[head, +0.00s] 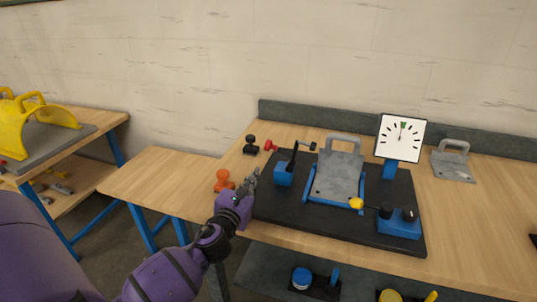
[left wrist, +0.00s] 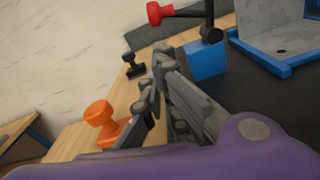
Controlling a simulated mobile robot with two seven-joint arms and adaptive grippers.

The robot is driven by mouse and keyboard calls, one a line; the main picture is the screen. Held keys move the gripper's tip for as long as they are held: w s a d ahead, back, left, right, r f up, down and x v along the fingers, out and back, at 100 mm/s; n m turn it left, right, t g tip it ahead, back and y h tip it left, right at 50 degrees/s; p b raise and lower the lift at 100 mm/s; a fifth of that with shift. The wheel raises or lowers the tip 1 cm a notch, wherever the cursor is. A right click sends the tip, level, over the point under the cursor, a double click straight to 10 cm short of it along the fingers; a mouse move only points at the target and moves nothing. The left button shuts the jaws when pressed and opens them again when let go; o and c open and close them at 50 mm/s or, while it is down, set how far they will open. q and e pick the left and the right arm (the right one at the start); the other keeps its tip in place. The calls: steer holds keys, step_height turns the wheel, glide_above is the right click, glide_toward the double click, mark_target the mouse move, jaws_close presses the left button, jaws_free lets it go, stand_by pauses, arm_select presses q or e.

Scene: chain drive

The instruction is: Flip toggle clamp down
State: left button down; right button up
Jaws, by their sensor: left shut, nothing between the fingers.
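The toggle clamp has a blue block base (head: 284,174) at the left part of a black board, with an upright black lever (head: 293,158) and a red-ended handle (head: 270,146) sticking out to the left. In the left wrist view the red handle end (left wrist: 160,13) and the blue block (left wrist: 206,60) show beyond the fingers. My left gripper (head: 254,174) is shut and empty, left of the blue block and apart from it. Its fingers also show in the left wrist view (left wrist: 162,62). My right gripper is not in view.
A grey plate with a handle (head: 338,177) lies in a blue frame on the black board (head: 345,224). An orange knobbed piece (head: 224,181) and a black stamp-like piece (head: 251,145) are near my gripper.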

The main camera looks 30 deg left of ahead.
arm_select(q)
steer(key=shift+w, duration=0.1)
steer(key=shift+r, duration=0.1)
steer(key=x, duration=1)
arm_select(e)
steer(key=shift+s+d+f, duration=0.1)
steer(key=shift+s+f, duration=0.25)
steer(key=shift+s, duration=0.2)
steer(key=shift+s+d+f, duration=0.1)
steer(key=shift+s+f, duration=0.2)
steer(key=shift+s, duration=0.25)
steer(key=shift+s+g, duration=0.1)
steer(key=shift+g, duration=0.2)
